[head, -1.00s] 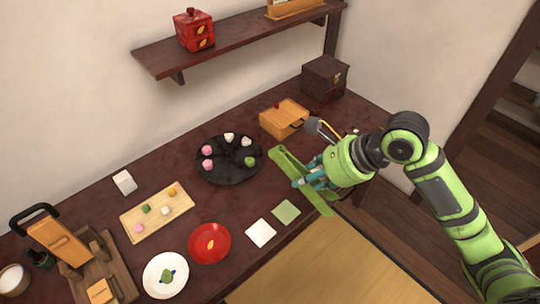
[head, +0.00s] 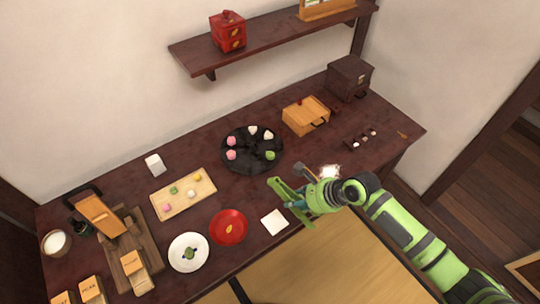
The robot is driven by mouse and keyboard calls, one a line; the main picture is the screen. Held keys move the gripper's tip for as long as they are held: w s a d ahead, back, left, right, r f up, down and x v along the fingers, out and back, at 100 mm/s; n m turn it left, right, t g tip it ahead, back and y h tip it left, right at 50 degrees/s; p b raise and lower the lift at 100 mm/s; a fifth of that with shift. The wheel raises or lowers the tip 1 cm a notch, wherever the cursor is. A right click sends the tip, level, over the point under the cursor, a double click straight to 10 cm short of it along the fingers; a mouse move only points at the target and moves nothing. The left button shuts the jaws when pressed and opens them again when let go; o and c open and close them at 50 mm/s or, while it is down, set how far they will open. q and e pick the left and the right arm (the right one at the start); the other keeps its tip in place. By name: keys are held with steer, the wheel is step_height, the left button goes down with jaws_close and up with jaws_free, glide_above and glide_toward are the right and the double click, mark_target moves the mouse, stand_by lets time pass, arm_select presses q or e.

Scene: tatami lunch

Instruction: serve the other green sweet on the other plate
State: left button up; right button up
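A green sweet (head: 270,155) sits at the right side of the round black tray (head: 252,168), with pink and white sweets on the same tray. Another green sweet (head: 189,254) lies on the white plate (head: 176,262). The red plate (head: 241,219) beside it bears only a gold leaf mark. A small green piece (head: 173,190) is on the wooden board. My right gripper (head: 288,204) is above the table's front edge, below and right of the black tray. Its green fingers look spread and empty. My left gripper is not in view.
The wooden board (head: 184,206) holds several small sweets. A white square (head: 274,222) lies right of the red plate. A wooden box (head: 305,115) and a dark box (head: 349,77) stand at the back right. A shelf (head: 265,45) overhangs the back. Wooden stands and blocks crowd the left end.

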arm_select(q)
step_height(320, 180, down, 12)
steer(key=b, duration=1.2)
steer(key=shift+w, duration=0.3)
arm_select(e)
steer(key=s+d+r+m, duration=0.1)
steer(key=s+d+r, duration=0.2)
steer(key=d+r, duration=0.2)
steer(key=s+d+r+t, duration=0.1)
steer(key=s+d+r, duration=0.2)
steer(key=d+r, duration=0.2)
step_height(320, 180, up, 4)
steer(key=shift+d+f+m+h, duration=0.15)
steer(key=shift+f+m+h, duration=0.15)
steer(key=shift+m, duration=0.1)
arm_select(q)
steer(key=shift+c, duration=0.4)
arm_select(e)
steer(key=shift+w, duration=0.1)
